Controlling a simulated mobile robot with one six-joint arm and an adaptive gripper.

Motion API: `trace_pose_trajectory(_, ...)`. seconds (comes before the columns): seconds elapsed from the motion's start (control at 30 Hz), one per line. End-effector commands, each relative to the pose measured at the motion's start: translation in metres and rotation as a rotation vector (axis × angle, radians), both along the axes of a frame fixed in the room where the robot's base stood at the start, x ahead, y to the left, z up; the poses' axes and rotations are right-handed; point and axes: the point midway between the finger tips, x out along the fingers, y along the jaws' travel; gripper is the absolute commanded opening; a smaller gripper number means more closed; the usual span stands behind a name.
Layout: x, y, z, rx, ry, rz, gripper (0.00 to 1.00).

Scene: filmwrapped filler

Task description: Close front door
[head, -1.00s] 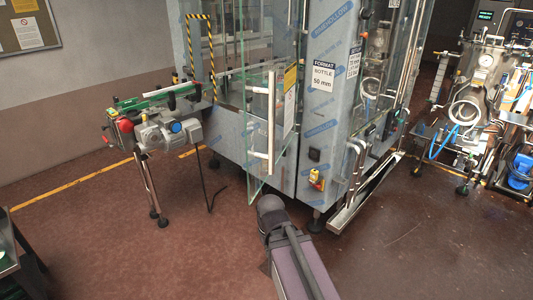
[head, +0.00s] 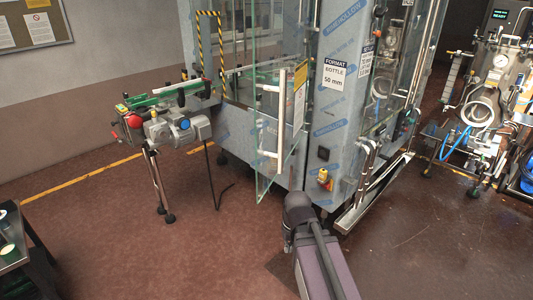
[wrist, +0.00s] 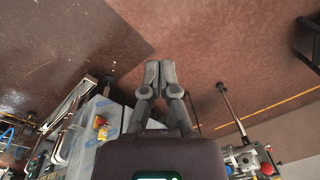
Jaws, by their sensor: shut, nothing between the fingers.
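The front door (head: 270,164) is a clear glass panel with a white bar handle (head: 281,122) and a yellow-topped label. It stands ajar, swung out from the grey machine's front. My arm shows at the bottom of the head view, its near joint below and right of the door's lower corner; I cannot make out the gripper there. In the wrist view, my gripper (wrist: 160,70) has its fingertips together, empty, over bare floor. The door panel cannot be made out in the wrist view.
A conveyor (head: 165,105) with a motor on thin legs stands left of the door, its cable hanging to the floor. A control box (head: 324,179) and metal rails (head: 375,192) are at right. A dark table (head: 25,250) is at lower left. Red-brown floor between is clear.

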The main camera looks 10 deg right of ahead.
Motion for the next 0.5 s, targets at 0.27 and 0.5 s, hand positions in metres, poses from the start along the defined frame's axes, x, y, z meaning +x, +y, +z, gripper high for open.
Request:
trace_pose_trajectory(0.27, 0.045, 0.011, 0.007, 0.271, -0.046, -0.076, 0.0)
trace_pose_trajectory(0.5, 0.097, 0.012, 0.032, 0.589, -0.122, -0.17, 0.0)
